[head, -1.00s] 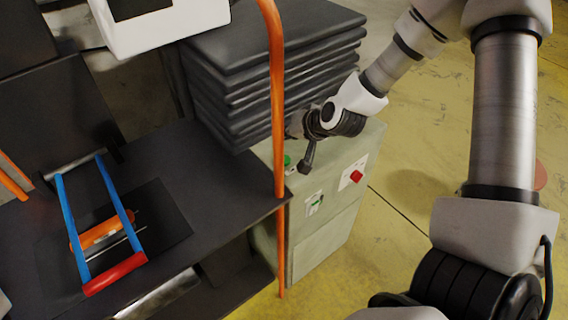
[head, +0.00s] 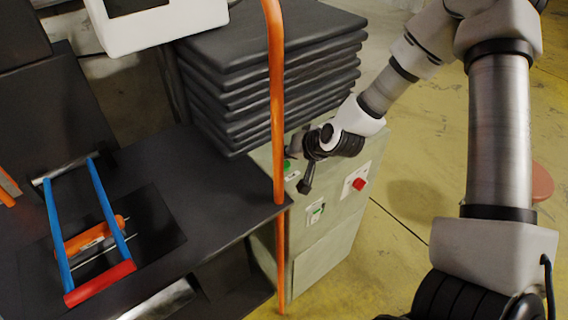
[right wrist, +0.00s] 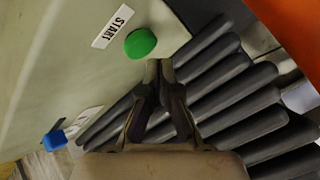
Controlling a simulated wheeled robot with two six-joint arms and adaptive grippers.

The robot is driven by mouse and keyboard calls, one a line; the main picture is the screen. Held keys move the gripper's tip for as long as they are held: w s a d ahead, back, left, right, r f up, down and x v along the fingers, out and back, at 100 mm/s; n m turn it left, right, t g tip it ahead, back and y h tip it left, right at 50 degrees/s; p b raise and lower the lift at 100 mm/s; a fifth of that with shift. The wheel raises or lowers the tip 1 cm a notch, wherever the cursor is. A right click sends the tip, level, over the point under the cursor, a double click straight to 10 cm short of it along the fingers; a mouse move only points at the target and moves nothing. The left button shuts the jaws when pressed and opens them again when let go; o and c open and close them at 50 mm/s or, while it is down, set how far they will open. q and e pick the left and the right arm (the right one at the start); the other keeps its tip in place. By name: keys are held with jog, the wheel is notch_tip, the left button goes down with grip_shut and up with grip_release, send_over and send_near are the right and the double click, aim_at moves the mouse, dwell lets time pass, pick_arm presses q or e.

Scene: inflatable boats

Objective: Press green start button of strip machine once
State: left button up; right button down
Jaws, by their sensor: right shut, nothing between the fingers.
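The green start button (right wrist: 140,43) is on the pale green face of the strip machine (right wrist: 60,60) in the right wrist view, beside a START label (right wrist: 113,26). In the head view the button (head: 287,165) shows partly at the machine's (head: 335,225) upper left. My right gripper (right wrist: 159,66) is shut and empty, its tips just below the button in the picture. I cannot tell whether they touch it. In the head view the right gripper (head: 300,170) is at the machine's upper face. My left gripper is not in view.
A stack of dark slabs (head: 270,75) stands behind and left of the gripper. An orange post (head: 277,110) rises in front of the machine. A dark table (head: 190,215) is at left.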

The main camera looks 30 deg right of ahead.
aim_at(286, 165)
jog(key=shift+f, duration=0.15)
dwell(0.7)
jog(key=shift+f+b, duration=0.3)
jog(key=shift+b, duration=0.05)
jog(key=shift+f+b, duration=0.3)
jog(key=shift+f, duration=0.1)
dwell(0.5)
jog(key=shift+r+p, duration=0.8)
jog(key=shift+r, duration=0.05)
notch_tip(286, 165, up, 5)
jog(key=p, duration=0.5)
jog(key=shift+r, duration=0.1)
